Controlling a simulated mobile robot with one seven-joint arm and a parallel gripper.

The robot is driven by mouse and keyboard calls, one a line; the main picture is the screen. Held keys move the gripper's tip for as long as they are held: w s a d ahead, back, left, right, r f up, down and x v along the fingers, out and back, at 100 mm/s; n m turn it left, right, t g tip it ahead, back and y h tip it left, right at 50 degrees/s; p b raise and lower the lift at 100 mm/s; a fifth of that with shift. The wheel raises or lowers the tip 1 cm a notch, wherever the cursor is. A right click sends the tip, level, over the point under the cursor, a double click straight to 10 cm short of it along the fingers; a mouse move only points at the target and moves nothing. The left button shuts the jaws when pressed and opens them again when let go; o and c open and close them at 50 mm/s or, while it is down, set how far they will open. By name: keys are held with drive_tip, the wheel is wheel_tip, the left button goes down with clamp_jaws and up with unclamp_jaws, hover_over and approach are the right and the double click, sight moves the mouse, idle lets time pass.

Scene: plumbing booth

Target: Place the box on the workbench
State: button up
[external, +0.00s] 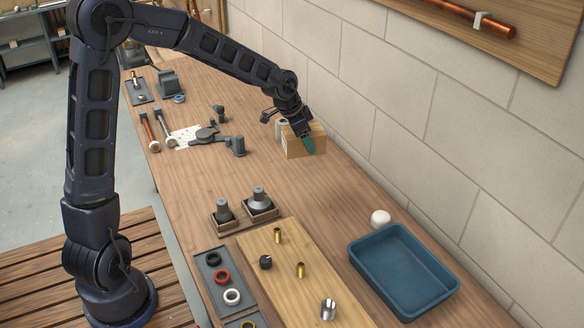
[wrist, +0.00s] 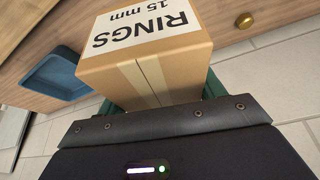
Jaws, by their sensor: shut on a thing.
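The cardboard box (external: 293,147) is at the far part of the workbench (external: 215,165), close to the block wall. My gripper (external: 308,143) reaches down to it, with a green finger against its side. In the wrist view the box (wrist: 155,68) fills the space between my green fingers and has a white label reading "RINGS 15 mm". My gripper is shut on the box. Its underside is hidden, so I cannot tell whether it touches the bench or is slightly above it.
A dark clamp-like tool (external: 222,139) lies further left. A blue tray (external: 402,272) and a white ball (external: 380,217) are nearer the front.

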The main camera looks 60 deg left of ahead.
drive_tip(key=shift+s+a+r, duration=0.2)
drive_tip(key=shift+a+r, duration=0.15)
drive_tip(key=shift+r, duration=0.1)
drive_tip(key=s+a+n, duration=0.1)
drive_tip(key=s+a, duration=0.6)
drive_tip(key=s, duration=0.3)
drive_tip(key=s+a+f+n+y, duration=0.1)
drive_tip(key=s+a, duration=0.6)
drive_tip(key=s, duration=0.3)
drive_tip(key=s+a+n, duration=0.1)
drive_tip(key=s+a, duration=0.5)
drive_tip(key=s, duration=0.4)
drive_tip(key=f, duration=1.9)
drive_tip(key=shift+w+a+f, duration=0.2)
drive_tip(key=shift+w, duration=0.05)
drive_tip(key=o, duration=1.2)
drive_tip(key=shift+f, duration=0.1)
drive_tip(key=shift+c, duration=0.2)
